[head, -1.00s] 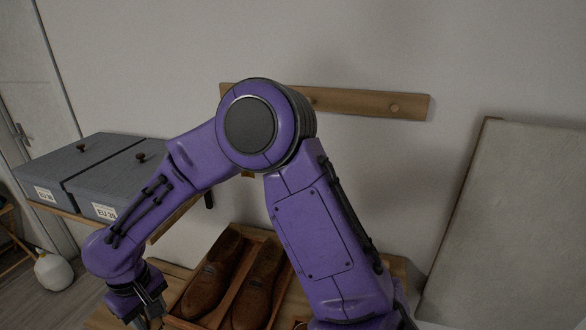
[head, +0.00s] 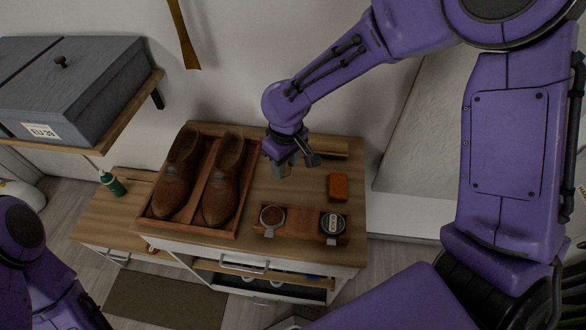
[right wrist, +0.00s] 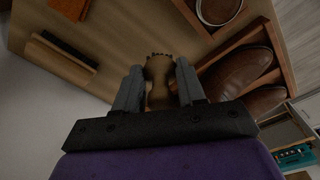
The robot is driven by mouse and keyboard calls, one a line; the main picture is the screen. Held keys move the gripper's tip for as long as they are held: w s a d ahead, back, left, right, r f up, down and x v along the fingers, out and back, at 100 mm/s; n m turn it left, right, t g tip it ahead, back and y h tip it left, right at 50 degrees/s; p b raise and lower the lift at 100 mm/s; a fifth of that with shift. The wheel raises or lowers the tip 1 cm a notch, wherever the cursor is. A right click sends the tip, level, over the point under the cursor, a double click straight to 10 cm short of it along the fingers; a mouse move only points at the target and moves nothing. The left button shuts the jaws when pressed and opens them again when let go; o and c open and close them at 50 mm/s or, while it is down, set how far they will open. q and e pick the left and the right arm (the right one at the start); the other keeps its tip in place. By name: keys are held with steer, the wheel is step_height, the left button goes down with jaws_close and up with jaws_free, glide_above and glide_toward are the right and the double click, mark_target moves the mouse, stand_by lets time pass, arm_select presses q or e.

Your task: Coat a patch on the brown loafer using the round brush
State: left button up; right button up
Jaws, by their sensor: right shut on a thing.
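Two brown shoes, a left one (head: 178,180) and a right one (head: 223,185), stand side by side in a divided wooden tray (head: 190,229). My right gripper (head: 282,166) is over the table, to the right of the shoes and apart from them. In the right wrist view it is shut on the round brush (right wrist: 158,75), a brown wooden piece with a dark, tufted end between the fingers. A brown shoe (right wrist: 238,74) shows at the right there. An open tin of brown polish (head: 272,217) sits in a small wooden tray. My left gripper is out of view.
A closed black tin (head: 332,223) shares the small tray. An orange-brown block (head: 338,187) and a long wooden brush (head: 331,148) lie at the table's right. A green bottle (head: 112,184) stands left. A shelf (head: 130,115) with grey boxes (head: 75,85) overhangs the left.

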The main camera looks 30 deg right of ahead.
arm_select(q)
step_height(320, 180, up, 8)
steer(key=p, duration=0.6)
arm_select(e)
steer(key=s+a+r+n+y, duration=0.4)
steer(key=s+n, duration=0.3)
steer(key=n, duration=0.7)
steer(key=shift+n+g, duration=0.3)
steer(key=b+x, duration=0.1)
steer(key=x, duration=0.1)
steer(key=d+b+x, duration=0.1)
steer(key=b+x, duration=0.1)
steer(key=x, duration=0.1)
steer(key=b+x, duration=0.2)
steer(key=shift+f, duration=0.55)
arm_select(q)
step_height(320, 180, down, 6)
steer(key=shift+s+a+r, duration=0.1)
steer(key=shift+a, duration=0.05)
arm_select(e)
steer(key=shift+r, duration=0.1)
arm_select(q)
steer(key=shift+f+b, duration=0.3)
steer(key=shift+b, duration=0.15)
arm_select(e)
steer(key=shift+f, duration=0.6)
arm_select(q)
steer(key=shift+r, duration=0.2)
steer(key=shift+p, duration=0.3)
